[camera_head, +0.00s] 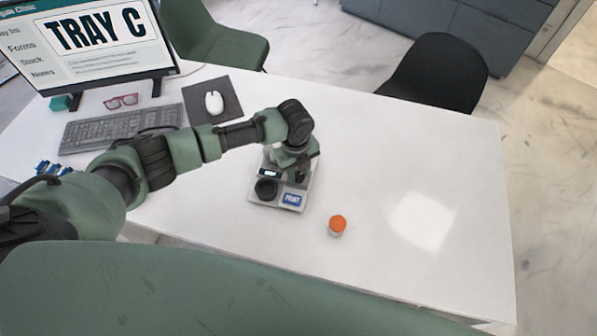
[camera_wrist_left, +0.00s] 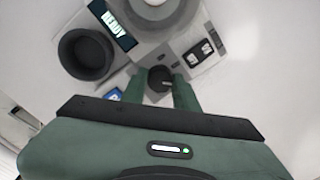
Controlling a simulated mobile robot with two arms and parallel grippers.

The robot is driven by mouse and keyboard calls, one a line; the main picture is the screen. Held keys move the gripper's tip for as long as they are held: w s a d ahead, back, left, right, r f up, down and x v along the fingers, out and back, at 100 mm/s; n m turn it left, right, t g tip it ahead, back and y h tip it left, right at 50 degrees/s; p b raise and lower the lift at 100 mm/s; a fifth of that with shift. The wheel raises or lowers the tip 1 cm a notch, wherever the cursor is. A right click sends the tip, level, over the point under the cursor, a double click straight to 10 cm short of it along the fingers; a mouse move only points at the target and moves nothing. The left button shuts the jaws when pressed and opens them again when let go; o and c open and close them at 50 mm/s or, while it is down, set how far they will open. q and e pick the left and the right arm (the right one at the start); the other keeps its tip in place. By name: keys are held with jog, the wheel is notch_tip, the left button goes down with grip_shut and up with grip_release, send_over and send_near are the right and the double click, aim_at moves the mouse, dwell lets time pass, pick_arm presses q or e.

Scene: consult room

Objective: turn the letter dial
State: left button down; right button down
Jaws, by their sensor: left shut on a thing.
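The device (camera_head: 256,200) is a light grey machine on the white table, with a black round cup (camera_head: 266,189), a small display and a blue PRINT button (camera_head: 292,199). In the left wrist view, a small dark dial (camera_wrist_left: 160,79) with a light mark stands on the device's face. My left gripper (camera_head: 286,176) reaches down over the device, with its two green fingers on either side of the dial, shut on it. The display (camera_wrist_left: 113,20) reads READY. A window with dark and white marks (camera_wrist_left: 199,52) lies beside the dial; its letter is unclear. My right gripper is not in view.
A monitor (camera_head: 100,35) at the left shows TRAY C. A keyboard (camera_head: 121,128), mouse (camera_head: 214,102) and red glasses (camera_head: 121,101) lie nearby. An orange-capped bottle (camera_head: 337,226) stands right of the device. The table's right side (camera_head: 440,170) is clear.

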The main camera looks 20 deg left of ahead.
aim_at(297, 175)
pick_arm(q)
jog(key=shift+w+r+m, duration=0.1)
jog(key=shift+w+m, duration=0.05)
jog(key=shift+m, duration=0.35)
jog(key=c, duration=1.1)
grip_release()
jog(key=r, duration=0.4)
jog(key=r+b, duration=0.1)
jog(key=r, duration=0.2)
jog(key=shift+s+a+r, duration=0.15)
jog(key=shift+s+r, duration=0.05)
jog(key=shift+r, duration=0.2)
jog(key=shift+s+f, duration=0.1)
